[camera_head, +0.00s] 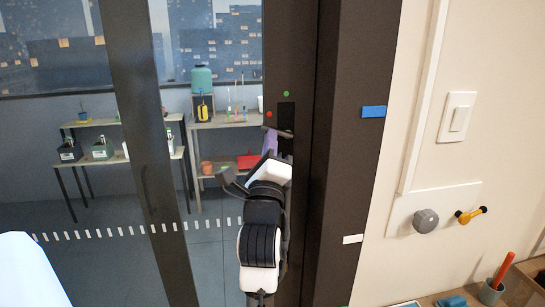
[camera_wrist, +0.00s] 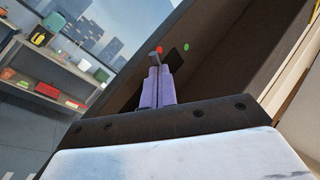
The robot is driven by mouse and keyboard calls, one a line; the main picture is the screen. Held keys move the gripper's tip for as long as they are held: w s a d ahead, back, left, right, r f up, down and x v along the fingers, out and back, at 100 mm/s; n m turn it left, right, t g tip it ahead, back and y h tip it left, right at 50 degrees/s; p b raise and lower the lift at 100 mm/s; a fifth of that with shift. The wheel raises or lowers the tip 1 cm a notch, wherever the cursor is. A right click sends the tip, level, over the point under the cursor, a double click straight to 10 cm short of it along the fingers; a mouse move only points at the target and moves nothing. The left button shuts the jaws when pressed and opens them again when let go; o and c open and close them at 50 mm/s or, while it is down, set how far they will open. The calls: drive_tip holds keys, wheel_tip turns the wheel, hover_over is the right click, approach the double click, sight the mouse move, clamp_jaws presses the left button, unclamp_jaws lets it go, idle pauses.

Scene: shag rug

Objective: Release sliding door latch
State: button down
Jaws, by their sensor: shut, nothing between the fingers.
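The sliding door has a dark frame (camera_head: 300,60) around glass panes. A dark latch plate (camera_head: 286,113) with a small grey lever (camera_head: 281,132) sits on the door's edge stile. A red dot and a green dot mark the stile near the plate. In the wrist view the lever (camera_wrist: 155,55) shows just past my fingertips, with the black plate (camera_wrist: 179,56) to its right. My gripper (camera_head: 271,143) has purple fingers, closed together and empty, right at the lever. In the wrist view my gripper (camera_wrist: 157,72) points at the lever; whether they touch I cannot tell.
A dark door post and a pale wall with a light switch (camera_head: 458,118), a grey knob (camera_head: 425,221) and a yellow-handled item (camera_head: 470,214) stand to the right. Shelves (camera_head: 225,122) with pots and bottles are behind the glass. A bench (camera_head: 515,290) is at lower right.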

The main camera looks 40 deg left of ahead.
drive_tip(key=r+m+h+b, duration=0.1)
drive_tip(key=m+h+b, duration=0.1)
drive_tip(key=m, duration=0.1)
drive_tip(key=r+m+h+b, duration=0.1)
drive_tip(key=m+h+b, duration=0.1)
drive_tip(key=m+b, duration=0.1)
drive_tip(key=w+d+r+m+h+b, duration=0.1)
drive_tip(key=m+h+b, duration=0.1)
drive_tip(key=m+b, duration=0.1)
drive_tip(key=shift+w+r+m, duration=0.1)
drive_tip(key=shift+r+m, duration=0.2)
drive_tip(key=shift+m, duration=0.2)
